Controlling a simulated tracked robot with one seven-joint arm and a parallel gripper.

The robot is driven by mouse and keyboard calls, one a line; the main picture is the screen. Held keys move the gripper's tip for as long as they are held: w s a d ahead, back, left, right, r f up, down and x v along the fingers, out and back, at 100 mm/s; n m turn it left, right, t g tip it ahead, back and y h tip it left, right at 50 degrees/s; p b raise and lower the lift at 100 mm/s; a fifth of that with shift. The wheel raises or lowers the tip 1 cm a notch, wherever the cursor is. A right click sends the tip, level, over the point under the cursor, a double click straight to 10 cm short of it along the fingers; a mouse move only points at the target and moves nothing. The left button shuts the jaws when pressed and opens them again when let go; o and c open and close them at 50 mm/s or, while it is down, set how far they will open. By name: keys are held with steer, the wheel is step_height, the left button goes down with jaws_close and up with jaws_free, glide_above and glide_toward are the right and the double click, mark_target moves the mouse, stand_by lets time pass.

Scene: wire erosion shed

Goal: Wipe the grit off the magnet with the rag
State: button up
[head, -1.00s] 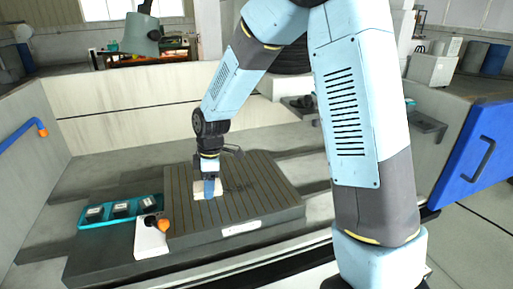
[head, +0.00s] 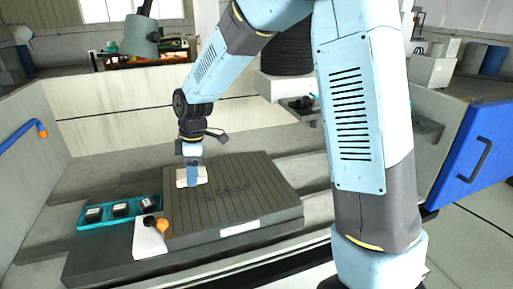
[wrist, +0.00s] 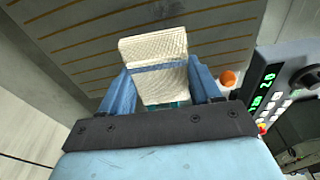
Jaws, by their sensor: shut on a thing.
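The magnet (head: 255,205) is a flat grey slab with brown stripes across its top and a white label on its front side. Dark grit (head: 228,191) lies scattered near the middle of its top. My gripper (head: 192,180) is over the slab's far left part, left of the grit. It is shut on the folded cream rag (wrist: 155,50), which also shows in the head view (head: 181,178). In the wrist view the rag sits between the blue fingers, with striped magnet surface behind it. I cannot tell whether the rag touches the top.
A teal tray (head: 84,225) with several small dark blocks stands left of the magnet. A white stand with an orange knob (head: 150,240) is at the magnet's front left corner. A blue door (head: 470,150) is at the right. A pale wall rises behind.

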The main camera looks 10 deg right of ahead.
steer(key=shift+r, duration=1.05)
steer(key=shift+s, duration=0.15)
